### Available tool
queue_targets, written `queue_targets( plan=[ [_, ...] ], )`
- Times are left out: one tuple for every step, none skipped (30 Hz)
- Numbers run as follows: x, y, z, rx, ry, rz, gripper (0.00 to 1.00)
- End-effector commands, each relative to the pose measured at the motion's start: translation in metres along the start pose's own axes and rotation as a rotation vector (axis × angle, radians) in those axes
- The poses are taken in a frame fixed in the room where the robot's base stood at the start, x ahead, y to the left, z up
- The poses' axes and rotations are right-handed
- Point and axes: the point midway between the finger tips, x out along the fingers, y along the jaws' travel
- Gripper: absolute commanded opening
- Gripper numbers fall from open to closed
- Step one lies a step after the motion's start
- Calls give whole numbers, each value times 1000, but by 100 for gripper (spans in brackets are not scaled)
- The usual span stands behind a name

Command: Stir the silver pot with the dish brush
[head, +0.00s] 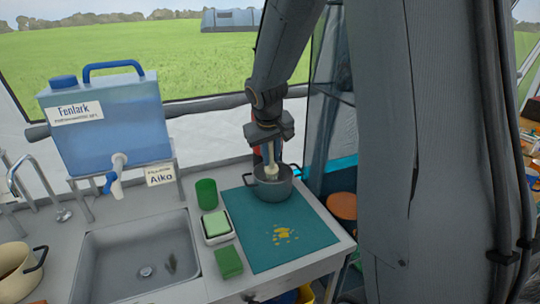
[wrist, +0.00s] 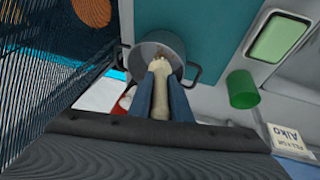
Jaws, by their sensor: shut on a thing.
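The silver pot (head: 272,186) stands on the teal mat (head: 262,247) at the back right of the counter. It also shows at the top middle of the wrist view (wrist: 176,46). My gripper (head: 268,150) is above the pot, pointing down, and its blue fingers (wrist: 161,88) are shut on the pale handle of the dish brush (wrist: 159,78). The brush (head: 271,170) reaches down into the pot's opening. Its lower end shows brownish inside the pot, and its contact with the bottom is hidden.
A green cup (head: 206,193), a sponge in a white holder (head: 216,226) and a green sponge (head: 228,262) stand left of the mat. The sink (head: 140,255) and blue water container (head: 108,120) are further left. Yellow bits (head: 284,235) lie on the mat.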

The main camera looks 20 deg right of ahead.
Motion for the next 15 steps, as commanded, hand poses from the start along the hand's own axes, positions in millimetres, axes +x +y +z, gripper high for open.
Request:
queue_targets(
  plan=[
    [6, 0, 0, 0, 0, 0, 0],
    [8, 0, 0, 0, -1, 0, 0],
    [11, 0, 0, 0, -1, 0, 0],
    [13, 0, 0, 0, -1, 0, 0],
    [16, 0, 0, 0, -1, 0, 0],
    [18, 0, 0, 0, -1, 0, 0],
    [21, 0, 0, 0, -2, 0, 0],
    [23, 0, 1, 0, -2, 0, 0],
    [26, 0, 1, 0, -2, 0, 0],
    [28, 0, 1, 0, -2, 0, 0],
    [30, 0, 1, 0, -2, 0, 0],
    [33, 0, 0, 0, -2, 0, 0],
    [35, 0, 0, 0, -2, 0, 0],
    [37, 0, 0, 0, -1, 1, 0],
    [40, 0, 0, 0, -1, 1, 0]
  ],
)
